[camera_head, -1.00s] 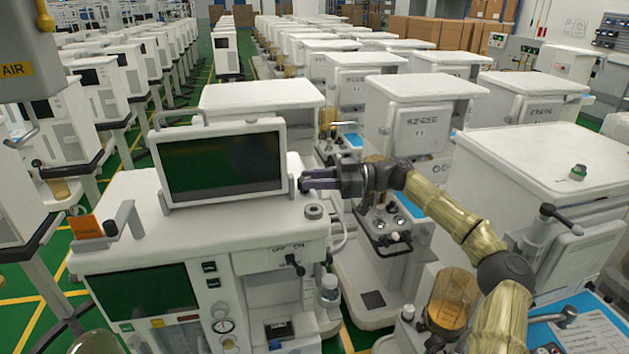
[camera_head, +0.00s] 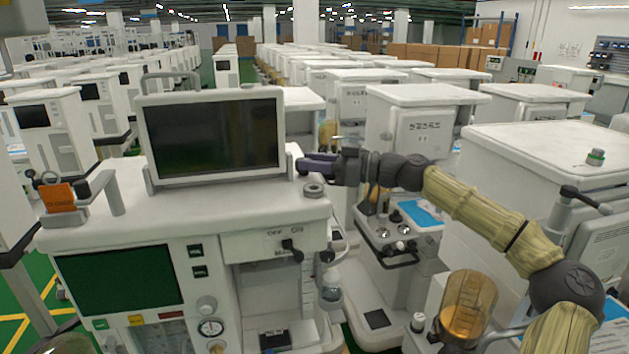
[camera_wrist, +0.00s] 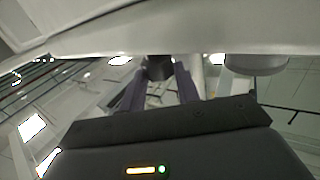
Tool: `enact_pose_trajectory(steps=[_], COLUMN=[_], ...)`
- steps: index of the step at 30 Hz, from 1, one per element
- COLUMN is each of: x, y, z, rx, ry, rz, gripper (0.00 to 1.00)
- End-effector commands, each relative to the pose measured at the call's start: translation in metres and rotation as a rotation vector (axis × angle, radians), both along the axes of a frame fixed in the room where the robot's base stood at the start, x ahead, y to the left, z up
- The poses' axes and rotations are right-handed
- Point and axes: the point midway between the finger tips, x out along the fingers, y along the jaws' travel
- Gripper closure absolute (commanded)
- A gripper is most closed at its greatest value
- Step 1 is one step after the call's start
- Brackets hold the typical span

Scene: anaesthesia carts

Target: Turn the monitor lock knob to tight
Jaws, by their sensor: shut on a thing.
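The monitor (camera_head: 210,138) stands upright on top of the white anaesthesia cart (camera_head: 110,225), its screen dark. The monitor lock knob (camera_wrist: 158,68) shows in the wrist view as a small dark round piece between the fingers, below a pale panel. My gripper (camera_head: 304,165) is at the monitor's right side, its dark purple fingers pointing left. In the wrist view my gripper (camera_wrist: 158,76) has a finger on each side of the knob and is shut on it. In the head view the fingers hide the knob, and I cannot tell its turn angle.
A round grey cap (camera_head: 314,190) sits on the cart top just below my gripper. A black OFF/ON switch (camera_head: 292,250) is on the cart front. Another cart (camera_head: 540,160) stands close on the right. Rows of carts fill the background.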

Motion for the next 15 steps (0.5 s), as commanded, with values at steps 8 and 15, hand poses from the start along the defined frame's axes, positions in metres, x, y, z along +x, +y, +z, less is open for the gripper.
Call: enact_pose_trajectory(steps=[8, 15], x=[-0.0027, -0.0030], y=[0.0007, 0.0007], z=[-0.0036, -0.0007], rx=[-0.002, 0.001], ry=[-0.003, 0.000], rz=[-0.108, -0.155], gripper=[0.91, 0.91])
